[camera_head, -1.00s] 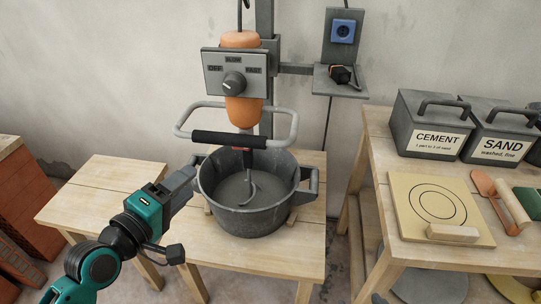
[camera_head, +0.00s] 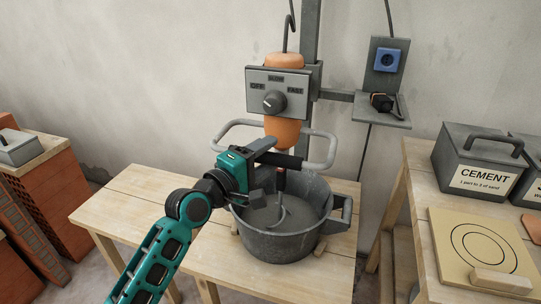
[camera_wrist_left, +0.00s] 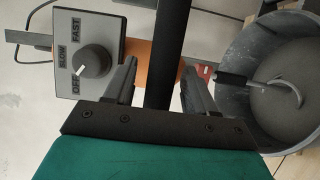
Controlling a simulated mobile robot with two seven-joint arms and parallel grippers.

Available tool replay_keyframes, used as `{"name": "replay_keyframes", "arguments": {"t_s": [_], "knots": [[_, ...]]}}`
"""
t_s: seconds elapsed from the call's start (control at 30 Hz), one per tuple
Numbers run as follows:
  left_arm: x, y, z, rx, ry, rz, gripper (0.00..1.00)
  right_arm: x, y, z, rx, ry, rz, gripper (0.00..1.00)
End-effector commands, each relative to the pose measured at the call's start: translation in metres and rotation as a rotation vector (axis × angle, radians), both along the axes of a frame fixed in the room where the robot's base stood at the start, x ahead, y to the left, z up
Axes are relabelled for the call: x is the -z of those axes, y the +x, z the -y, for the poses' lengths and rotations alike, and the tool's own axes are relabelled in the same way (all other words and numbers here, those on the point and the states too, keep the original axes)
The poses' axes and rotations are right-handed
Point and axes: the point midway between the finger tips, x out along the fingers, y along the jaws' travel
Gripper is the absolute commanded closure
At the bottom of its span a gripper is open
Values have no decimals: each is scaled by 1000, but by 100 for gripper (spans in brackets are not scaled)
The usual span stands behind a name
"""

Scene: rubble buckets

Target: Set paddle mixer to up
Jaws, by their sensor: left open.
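The paddle mixer has an orange body (camera_head: 284,133) on a grey post, a grey switch plate (camera_head: 262,83) and a looped handle with a black grip (camera_head: 291,161). Its paddle (camera_head: 287,215) hangs down inside the grey bucket (camera_head: 283,246). The dial (camera_head: 273,101) has its white mark near OFF in the left wrist view (camera_wrist_left: 93,62). My left gripper (camera_head: 272,168) is open at the left part of the black grip. In the left wrist view, the black grip (camera_wrist_left: 165,45) runs between the open fingers; contact cannot be told. My right gripper is not in view.
The bucket stands on a wooden table (camera_head: 140,205). A bracket with a blue socket (camera_head: 387,60) is right of the post. A second table at right holds a cement box (camera_head: 476,165) and a board with circles (camera_head: 455,225). Brick stacks (camera_head: 65,200) stand at left.

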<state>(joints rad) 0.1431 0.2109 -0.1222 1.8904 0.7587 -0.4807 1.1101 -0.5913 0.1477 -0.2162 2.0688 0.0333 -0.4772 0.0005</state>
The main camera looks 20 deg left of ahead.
Motion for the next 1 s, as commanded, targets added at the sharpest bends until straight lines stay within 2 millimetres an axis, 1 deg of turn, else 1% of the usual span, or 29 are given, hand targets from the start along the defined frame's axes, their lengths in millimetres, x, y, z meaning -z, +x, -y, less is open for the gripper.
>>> {"name": "replay_keyframes", "arguments": {"t_s": [0.03,0.1,0.2,0.5,1.0], "knots": [[0,5,2,0,-1,0,45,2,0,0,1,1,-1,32],[0,10,5,0,-1,0,45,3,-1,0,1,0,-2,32],[0,14,7,1,0,0,45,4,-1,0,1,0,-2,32],[0,15,7,1,0,-1,46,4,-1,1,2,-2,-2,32],[0,15,7,0,1,0,94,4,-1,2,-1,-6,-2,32]]}}
